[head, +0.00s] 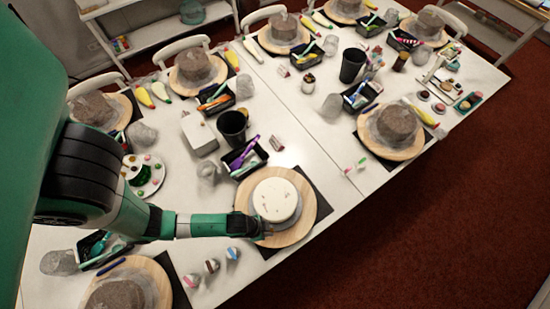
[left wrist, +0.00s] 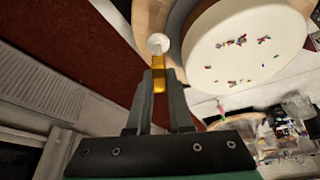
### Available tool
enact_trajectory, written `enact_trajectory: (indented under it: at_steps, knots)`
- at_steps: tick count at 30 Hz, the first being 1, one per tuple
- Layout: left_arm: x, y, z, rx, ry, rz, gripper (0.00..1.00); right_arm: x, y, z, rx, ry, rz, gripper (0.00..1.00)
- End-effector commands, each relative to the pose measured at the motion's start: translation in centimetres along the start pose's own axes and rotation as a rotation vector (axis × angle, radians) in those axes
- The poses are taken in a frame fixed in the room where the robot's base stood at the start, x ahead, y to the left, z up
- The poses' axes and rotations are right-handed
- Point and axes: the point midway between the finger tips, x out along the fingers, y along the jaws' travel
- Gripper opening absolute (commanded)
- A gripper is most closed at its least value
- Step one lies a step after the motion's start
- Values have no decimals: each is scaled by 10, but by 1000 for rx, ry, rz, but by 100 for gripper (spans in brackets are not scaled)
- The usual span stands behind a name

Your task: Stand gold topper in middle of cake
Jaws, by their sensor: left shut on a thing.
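The white cake (head: 275,199) sits on a round wooden turntable (head: 306,205) near the table's front edge. In the left wrist view the cake top (left wrist: 245,45) carries several small coloured bits. My left gripper (head: 262,227) is at the cake's lower left side in the head view. In the left wrist view my left gripper (left wrist: 159,85) is shut on the gold topper (left wrist: 159,68), a short gold piece with a white ball at its end. The topper is beside the cake, over the turntable's edge. It is too small to make out in the head view. My right gripper does not show.
A black tray of tools (head: 246,160) and a black cup (head: 232,126) stand behind the cake. Several small cups (head: 212,265) stand at its front left. A grey cake (head: 117,294) is on another turntable at the lower left. Table right of the cake is mostly clear.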

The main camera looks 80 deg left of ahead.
Motion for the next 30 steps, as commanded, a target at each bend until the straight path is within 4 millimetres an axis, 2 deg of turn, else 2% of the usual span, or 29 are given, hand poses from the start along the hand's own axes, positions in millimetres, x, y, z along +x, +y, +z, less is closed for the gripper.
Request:
enact_trajectory:
  at_steps: [1,6,9,12,14,17,21,27,30]
  knots:
    - [-8,-12,-18,-27,7,-10,0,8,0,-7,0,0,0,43]
    - [-20,-59,-53,-158,7,-67,0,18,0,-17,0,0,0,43]
    - [-29,-92,-65,-264,6,-111,0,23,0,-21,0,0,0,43]
    - [-37,-119,-69,-352,4,-147,0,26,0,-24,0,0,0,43]
    - [-40,-129,-68,-384,3,-161,0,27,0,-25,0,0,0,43]
    - [-41,-137,-67,-409,3,-171,0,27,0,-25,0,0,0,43]
    - [-38,-137,-66,-410,2,-172,0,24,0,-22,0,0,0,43]
    - [-10,-137,-54,-410,2,-171,0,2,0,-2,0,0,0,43]
    - [2,-137,-49,-409,0,-171,0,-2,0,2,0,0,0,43]
